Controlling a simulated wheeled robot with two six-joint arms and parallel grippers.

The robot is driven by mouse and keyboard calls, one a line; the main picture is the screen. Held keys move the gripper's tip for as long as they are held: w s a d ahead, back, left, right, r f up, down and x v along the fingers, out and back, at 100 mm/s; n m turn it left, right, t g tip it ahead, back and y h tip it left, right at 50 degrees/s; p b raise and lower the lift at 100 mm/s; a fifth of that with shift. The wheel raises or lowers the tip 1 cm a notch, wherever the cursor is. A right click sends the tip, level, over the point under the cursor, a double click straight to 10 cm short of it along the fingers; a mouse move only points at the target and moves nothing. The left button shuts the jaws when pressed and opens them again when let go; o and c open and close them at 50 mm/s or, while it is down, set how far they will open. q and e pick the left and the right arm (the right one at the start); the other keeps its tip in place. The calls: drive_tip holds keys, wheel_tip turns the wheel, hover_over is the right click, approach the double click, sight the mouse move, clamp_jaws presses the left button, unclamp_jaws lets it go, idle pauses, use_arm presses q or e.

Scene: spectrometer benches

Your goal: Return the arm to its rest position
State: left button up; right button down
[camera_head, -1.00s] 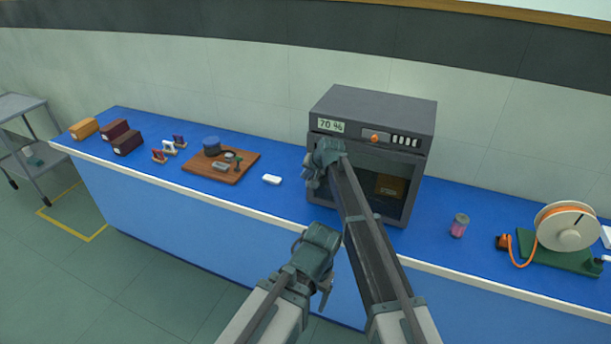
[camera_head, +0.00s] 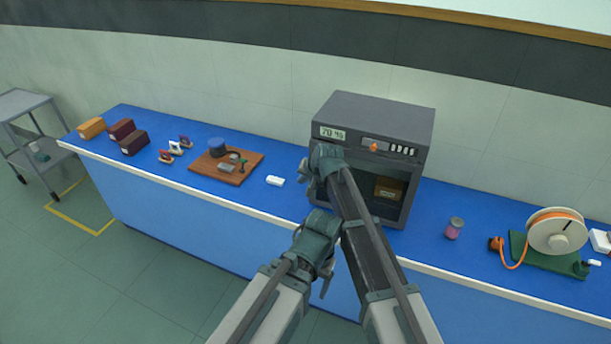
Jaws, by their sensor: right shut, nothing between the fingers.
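My right arm comes in from the lower right. Its gripper (camera_head: 309,182) is shut and empty, in front of the left side of the dark grey oven-like cabinet (camera_head: 376,115), overlapping it in the picture. My left arm comes in from the lower left. Its gripper (camera_head: 326,282) hangs lower, before the blue bench front, and overlaps the right arm's forearm in the picture. Its fingers are too small and partly hidden to tell if they are open. Nothing is seen held in either.
The cabinet shows "70 %" and has a brown box (camera_head: 388,190) inside. On the blue bench (camera_head: 290,202) stand a brown board (camera_head: 212,175) with parts, a small white block (camera_head: 275,180), a pink-filled jar (camera_head: 454,229) and a spool (camera_head: 556,232). A grey cart (camera_head: 20,105) is far left.

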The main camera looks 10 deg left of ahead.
drive_tip(key=s+d+f+n+g+h, duration=0.1)
drive_tip(key=s+d+f+g+h, duration=0.1)
drive_tip(key=s+d, duration=1.3)
drive_tip(key=s+d+f+g+h, duration=0.3)
drive_tip(key=s+d, duration=1.1)
drive_tip(key=d, duration=0.1)
drive_tip(key=s+a+f+n+h+b, duration=0.1)
drive_tip(key=s+a+f+n+b, duration=0.2)
drive_tip(key=a, duration=0.7)
wheel_tip(320, 180, down, 5)
drive_tip(key=s+b, duration=0.2)
drive_tip(key=b, duration=0.3)
drive_tip(key=shift+s+a+r+n+g+b, duration=0.2)
drive_tip(key=shift+a+n+g+b, duration=0.1)
drive_tip(key=shift+n+g, duration=0.1)
